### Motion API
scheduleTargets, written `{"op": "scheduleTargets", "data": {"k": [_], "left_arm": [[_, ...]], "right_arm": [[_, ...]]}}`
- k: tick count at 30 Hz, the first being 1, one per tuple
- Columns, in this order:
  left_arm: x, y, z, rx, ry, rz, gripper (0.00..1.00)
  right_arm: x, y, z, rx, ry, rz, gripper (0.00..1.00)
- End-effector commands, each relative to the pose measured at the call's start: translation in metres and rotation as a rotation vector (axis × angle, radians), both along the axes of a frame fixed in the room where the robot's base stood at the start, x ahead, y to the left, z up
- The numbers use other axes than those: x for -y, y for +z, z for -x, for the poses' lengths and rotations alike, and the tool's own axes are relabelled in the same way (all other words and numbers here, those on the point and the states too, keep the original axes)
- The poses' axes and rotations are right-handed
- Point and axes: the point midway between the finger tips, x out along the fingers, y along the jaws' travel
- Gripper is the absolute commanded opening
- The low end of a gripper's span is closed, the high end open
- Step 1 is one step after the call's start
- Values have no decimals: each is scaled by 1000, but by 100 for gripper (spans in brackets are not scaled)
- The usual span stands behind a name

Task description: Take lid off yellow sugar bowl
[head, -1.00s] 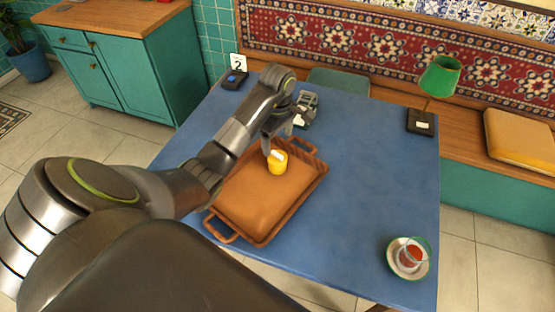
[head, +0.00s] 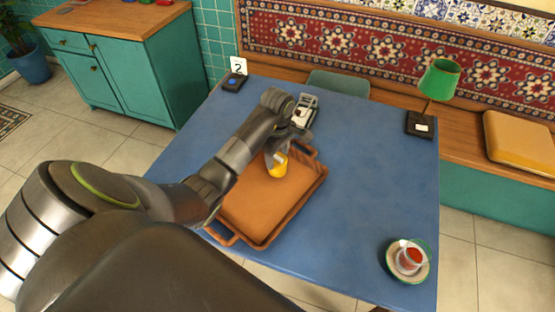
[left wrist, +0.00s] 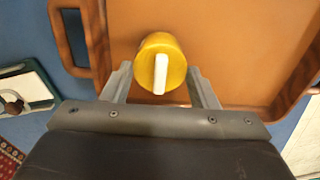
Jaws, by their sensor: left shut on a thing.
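The yellow sugar bowl (head: 276,171) stands on the brown tray (head: 262,237) near its far right part. Its round yellow lid with a white bar handle (left wrist: 160,73) shows from above in the left wrist view. My left gripper (left wrist: 160,78) has its grey fingers on either side of the yellow top and is shut on it. The seam between lid and bowl is hidden, so I cannot tell whether they are apart. In the head view my left gripper (head: 277,155) covers part of the bowl's top. My right gripper is not in view.
A saucer (head: 391,273) with a glass of red tea (head: 411,257) stands at the near right. The blue table's (head: 375,180) right half is mostly clear.

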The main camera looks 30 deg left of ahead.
Motion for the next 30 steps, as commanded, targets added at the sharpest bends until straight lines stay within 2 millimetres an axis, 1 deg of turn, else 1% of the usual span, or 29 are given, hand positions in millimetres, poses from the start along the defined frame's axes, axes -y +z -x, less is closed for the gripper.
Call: {"op": "scheduleTargets", "data": {"k": [8,11,14,16,18,19,21,24,30], "left_arm": [[0,0,0,1,0,0,31],[0,4,-1,1,0,-1,31],[0,15,-1,4,0,-1,31],[-1,27,-1,6,-1,-3,31],[-1,50,-1,5,-1,-2,31],[-1,58,-1,6,-1,-3,31],[0,68,0,0,1,0,31],[0,79,0,0,1,0,31],[0,95,0,0,0,0,31]], "right_arm": [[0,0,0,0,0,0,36],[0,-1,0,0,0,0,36],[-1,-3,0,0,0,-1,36],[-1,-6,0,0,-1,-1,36],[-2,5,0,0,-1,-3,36],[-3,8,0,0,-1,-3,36],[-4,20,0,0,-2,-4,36],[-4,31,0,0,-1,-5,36],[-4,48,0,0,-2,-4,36]]}}
